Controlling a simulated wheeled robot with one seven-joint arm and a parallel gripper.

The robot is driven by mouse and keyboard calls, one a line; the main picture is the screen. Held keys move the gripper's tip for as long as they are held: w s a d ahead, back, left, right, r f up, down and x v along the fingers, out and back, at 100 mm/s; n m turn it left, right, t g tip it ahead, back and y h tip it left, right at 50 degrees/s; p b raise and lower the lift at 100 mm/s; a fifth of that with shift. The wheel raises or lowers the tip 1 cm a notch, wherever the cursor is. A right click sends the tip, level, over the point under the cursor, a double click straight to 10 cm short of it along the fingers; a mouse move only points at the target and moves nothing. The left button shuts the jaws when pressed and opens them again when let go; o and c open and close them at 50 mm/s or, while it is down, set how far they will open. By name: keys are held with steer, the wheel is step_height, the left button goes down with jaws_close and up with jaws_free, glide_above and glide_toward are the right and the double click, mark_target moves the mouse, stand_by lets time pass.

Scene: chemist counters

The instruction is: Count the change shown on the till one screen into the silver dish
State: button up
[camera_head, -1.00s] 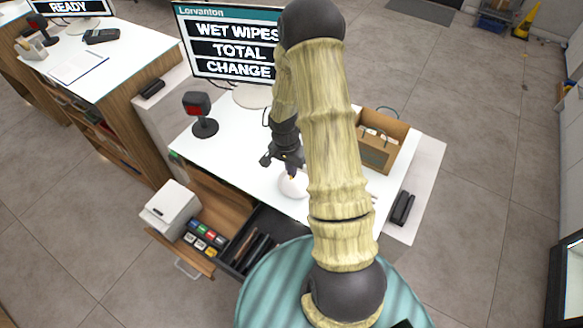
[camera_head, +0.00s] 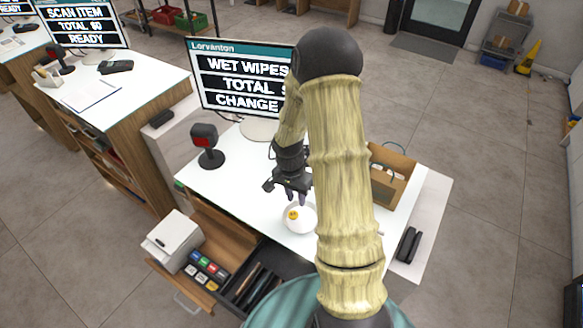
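The till screen (camera_head: 245,80) reads "WET WIPES", "TOTAL" and "CHANGE"; my arm hides its right side, so the amounts cannot be read. A pale round dish (camera_head: 307,227) stands on the white counter below the screen. A small gold-yellow coin-like piece (camera_head: 293,215) lies in it, on its left side. My gripper (camera_head: 296,199) is just above the dish, pointing down, its fingertips apart with nothing visible between them. The open till drawer (camera_head: 245,291) is at the counter's front, with colour-labelled coin cups (camera_head: 206,269) and dark note slots.
A scanner (camera_head: 208,148) stands left of the screen. A white printer (camera_head: 173,242) sits left of the drawer. A wooden box (camera_head: 392,178) is at the counter's right, partly behind my arm, with a dark handheld device (camera_head: 408,244) near the right edge. The counter left of the dish is clear.

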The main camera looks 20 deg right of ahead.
step_height(320, 180, up, 14)
steer(key=w+a+b, duration=0.1)
steer(key=b, duration=0.1)
steer(key=shift+w+b, duration=0.25)
steer(key=shift+b, duration=0.15)
step_height(320, 180, up, 6)
steer(key=p, duration=0.5)
stand_by(1.1)
steer(key=s+a+f+n+t+b, duration=0.3)
steer(key=s+a+f+n+b, duration=0.4)
steer(key=s+n, duration=0.4)
steer(key=shift+s+a+f+t+y, duration=0.4)
steer(key=shift+s+f, duration=0.1)
steer(key=shift+s, duration=0.2)
